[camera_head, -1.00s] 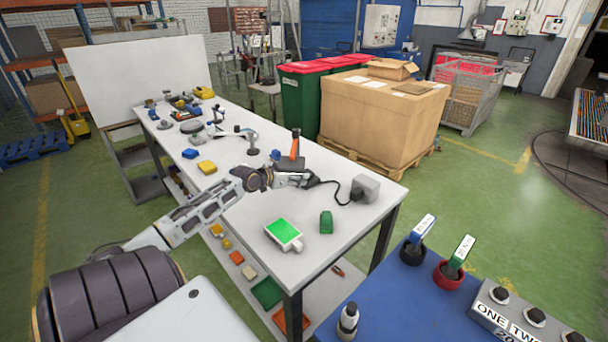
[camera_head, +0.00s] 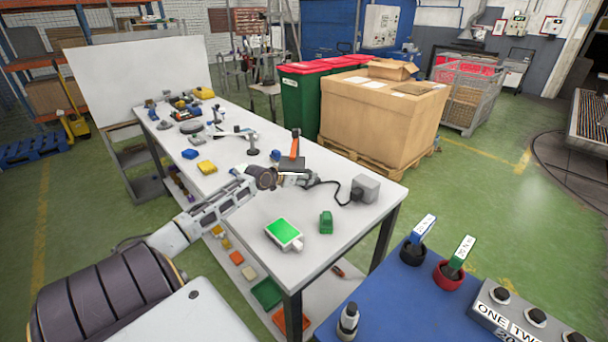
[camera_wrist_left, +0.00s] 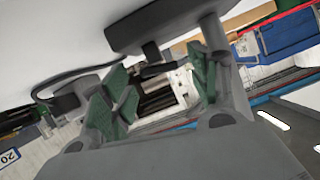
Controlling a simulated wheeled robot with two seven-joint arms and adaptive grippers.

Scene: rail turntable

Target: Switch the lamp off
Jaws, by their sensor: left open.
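No lamp can be told for sure. In the head view a small box with a bright green top (camera_head: 284,233) lies near the table's front edge. Behind my left gripper stands a dark block (camera_head: 291,163) with an upright orange handle (camera_head: 295,143). A black cable (camera_head: 333,184) runs from near the gripper to a grey box (camera_head: 367,187). My left gripper (camera_head: 309,181) is low over the table beside the dark block. In the left wrist view its green-padded fingers (camera_wrist_left: 158,84) are apart, with a dark part near them; contact cannot be told. My right gripper is not in view.
The long white table (camera_head: 250,213) carries several small tools towards its far end. A green block (camera_head: 326,222) lies near the front corner. A blue bench (camera_head: 400,300) with labelled switches stands at the lower right. A large carton (camera_head: 370,115) stands behind the table.

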